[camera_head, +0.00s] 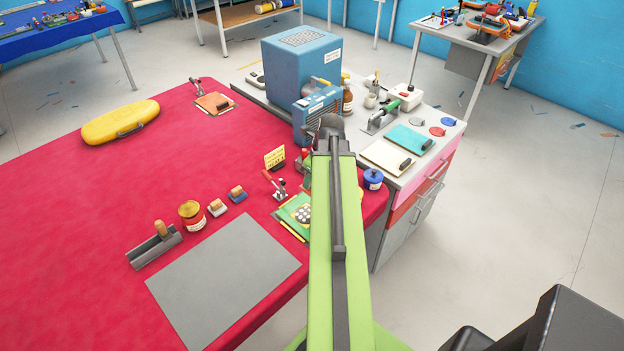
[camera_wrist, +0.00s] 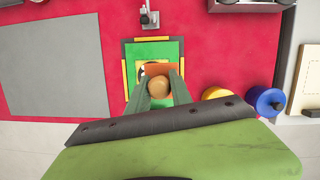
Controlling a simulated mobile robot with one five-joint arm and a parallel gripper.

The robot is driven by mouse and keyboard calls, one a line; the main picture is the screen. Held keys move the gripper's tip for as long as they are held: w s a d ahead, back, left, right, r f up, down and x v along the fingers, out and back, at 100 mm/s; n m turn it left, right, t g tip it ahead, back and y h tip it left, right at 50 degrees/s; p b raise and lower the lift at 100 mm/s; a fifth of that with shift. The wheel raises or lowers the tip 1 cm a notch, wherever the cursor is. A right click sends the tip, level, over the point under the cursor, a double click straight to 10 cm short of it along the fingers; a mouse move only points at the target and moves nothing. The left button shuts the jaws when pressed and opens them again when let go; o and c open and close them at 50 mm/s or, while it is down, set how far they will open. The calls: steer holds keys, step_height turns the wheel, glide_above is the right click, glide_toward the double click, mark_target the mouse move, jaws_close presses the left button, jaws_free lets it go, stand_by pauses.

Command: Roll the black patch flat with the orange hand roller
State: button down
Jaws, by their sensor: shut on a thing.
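My gripper (camera_wrist: 160,78) shows in the wrist view, its two green-grey fingers closed on the orange hand roller (camera_wrist: 157,70). The roller's rounded tan handle (camera_wrist: 158,86) sits between the fingers. Below them is the green board (camera_wrist: 154,48), with yellow and orange strips along its edges. The dark patch is mostly hidden by the roller and fingers; I cannot tell whether the roller touches it. In the head view the green board (camera_head: 289,209) lies near the red table's front right edge, and a dark round patch with pale spots (camera_head: 303,213) shows beside my arm. My arm hides the gripper there.
A grey mat (camera_head: 223,279) lies left of the board. A blue machine (camera_head: 303,68) and a tool cabinet (camera_head: 424,190) stand beyond.

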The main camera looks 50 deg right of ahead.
steer(key=shift+f+b, duration=3.1)
steer(key=shift+f, duration=0.2)
steer(key=shift+f+b, duration=0.6)
